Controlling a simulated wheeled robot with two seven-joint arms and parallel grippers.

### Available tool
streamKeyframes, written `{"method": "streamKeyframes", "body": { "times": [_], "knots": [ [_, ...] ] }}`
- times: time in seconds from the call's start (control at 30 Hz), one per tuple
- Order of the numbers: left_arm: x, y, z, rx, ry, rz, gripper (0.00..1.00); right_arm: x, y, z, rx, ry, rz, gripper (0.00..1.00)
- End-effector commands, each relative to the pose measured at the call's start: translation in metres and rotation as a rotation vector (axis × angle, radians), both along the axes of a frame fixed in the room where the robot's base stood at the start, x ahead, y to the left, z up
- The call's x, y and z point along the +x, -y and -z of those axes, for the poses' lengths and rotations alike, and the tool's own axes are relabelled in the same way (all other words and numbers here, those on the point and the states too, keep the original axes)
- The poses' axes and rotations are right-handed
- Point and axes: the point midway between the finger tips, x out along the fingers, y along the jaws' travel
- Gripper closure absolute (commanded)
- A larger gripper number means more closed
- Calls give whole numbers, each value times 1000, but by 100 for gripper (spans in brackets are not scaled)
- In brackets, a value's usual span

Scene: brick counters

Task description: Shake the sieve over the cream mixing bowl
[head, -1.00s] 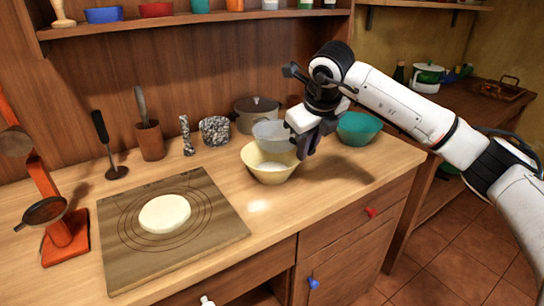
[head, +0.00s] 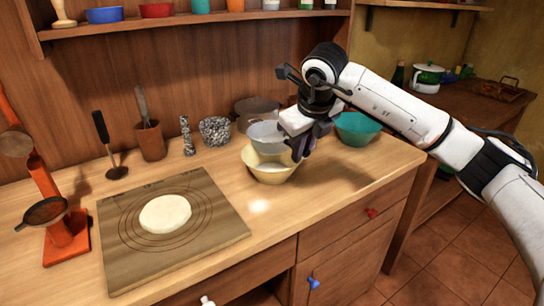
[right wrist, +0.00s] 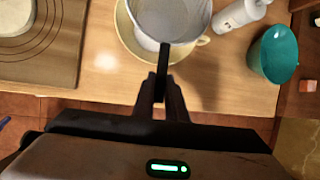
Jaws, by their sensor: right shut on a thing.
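The cream mixing bowl (head: 268,172) stands on the wooden counter, upright. The pale grey sieve (head: 266,134) is just above it, overlapping its back rim in the head view. In the right wrist view the sieve (right wrist: 172,22) covers much of the cream bowl (right wrist: 128,40). My right gripper (head: 299,148) is at the bowl's right side. In the right wrist view its fingers (right wrist: 162,88) are shut on the sieve's dark handle. How full the sieve is cannot be made out. My left gripper is not in view.
A teal bowl (head: 357,128) stands right of my gripper, a grey pot (head: 256,112) behind the sieve. A board (head: 125,240) with a pale dough disc (head: 165,213) lies left. An orange stand (head: 66,240) is at the far left. The counter's front strip is clear.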

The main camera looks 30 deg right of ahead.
Motion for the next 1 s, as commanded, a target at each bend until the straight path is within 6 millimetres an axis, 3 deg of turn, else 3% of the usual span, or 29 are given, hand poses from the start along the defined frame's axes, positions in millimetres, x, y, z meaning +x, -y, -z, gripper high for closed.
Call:
{"method": "streamKeyframes", "body": {
  "times": [0.1, 0.43, 1.0],
  "knots": [
    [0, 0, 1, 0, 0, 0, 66, 1, 15, 0, 2, 2, 3, 100],
    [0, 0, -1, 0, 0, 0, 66, 1, 16, -3, 1, 2, -1, 100],
    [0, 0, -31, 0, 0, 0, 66, 1, 16, -41, 1, 1, -1, 100]
  ]
}}
